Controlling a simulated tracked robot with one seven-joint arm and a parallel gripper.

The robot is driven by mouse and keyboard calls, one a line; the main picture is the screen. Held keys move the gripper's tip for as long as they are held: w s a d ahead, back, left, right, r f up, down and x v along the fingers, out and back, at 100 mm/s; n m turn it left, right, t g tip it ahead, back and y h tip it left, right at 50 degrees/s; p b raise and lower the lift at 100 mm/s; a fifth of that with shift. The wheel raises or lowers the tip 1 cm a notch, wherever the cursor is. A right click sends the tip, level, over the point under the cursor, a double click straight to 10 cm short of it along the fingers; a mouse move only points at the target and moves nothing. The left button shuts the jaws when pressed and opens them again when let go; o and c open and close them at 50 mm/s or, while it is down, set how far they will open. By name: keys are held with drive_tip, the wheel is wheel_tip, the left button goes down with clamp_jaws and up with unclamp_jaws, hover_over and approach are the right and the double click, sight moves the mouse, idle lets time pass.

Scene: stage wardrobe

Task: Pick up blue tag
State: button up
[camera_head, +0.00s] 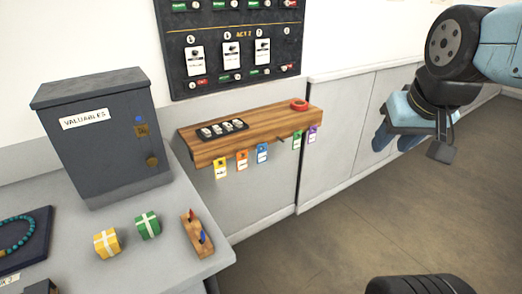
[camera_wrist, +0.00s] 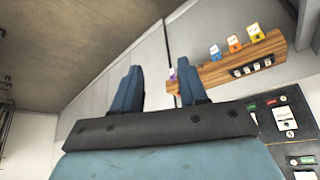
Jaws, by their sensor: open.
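The blue tag (camera_head: 262,153) hangs from the front edge of a wooden shelf (camera_head: 215,150), between the orange tag (camera_head: 242,160) and an empty dark peg (camera_head: 272,150). In the wrist view the blue tag (camera_wrist: 214,51) shows small at the upper right, to the right of the fingers. My gripper (camera_head: 396,141) is open and empty, in the air to the right of the shelf and well apart from the tag. Its two blue fingers (camera_wrist: 159,74) stand apart in the wrist view, where the right finger hides part of the shelf.
Yellow (camera_head: 221,169), green (camera_head: 297,140) and purple (camera_head: 312,134) tags hang on the same shelf. A board (camera_head: 236,60) is on the wall above. A grey valuables box (camera_head: 100,140) stands on the left counter. Floor is clear at right.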

drive_tip(key=o, duration=0.3)
drive_tip(key=shift+w, duration=0.3)
drive_tip(key=o, duration=0.4)
drive_tip(key=w+f, duration=0.1)
drive_tip(key=w, duration=0.3)
drive_tip(key=w+f+n+t, duration=0.1)
drive_tip(key=w, duration=0.4)
drive_tip(key=w+f+n+t, duration=0.1)
drive_tip(key=w+f, duration=0.1)
drive_tip(key=w, duration=0.3)
drive_tip(key=shift+w+d+h, duration=0.1)
drive_tip(key=shift+w+h, duration=0.1)
drive_tip(key=shift+h, duration=0.1)
drive_tip(key=n+t+y, duration=0.5)
drive_tip(key=n+y, duration=0.1)
drive_tip(key=y, duration=0.2)
approach(262, 152)
drive_tip(key=s+d+r, duration=0.2)
drive_tip(key=d, duration=0.4)
wheel_tip(262, 152, down, 6)
drive_tip(key=s+a+m+t+y, duration=0.1)
drive_tip(key=s+a+t+y, duration=0.1)
drive_tip(key=a+y, duration=0.1)
drive_tip(key=x, duration=0.8)
drive_tip(key=r+x, duration=0.1)
drive_tip(key=x, duration=0.4)
drive_tip(key=shift+w+d+r, duration=0.1)
drive_tip(key=shift+w+d, duration=0.2)
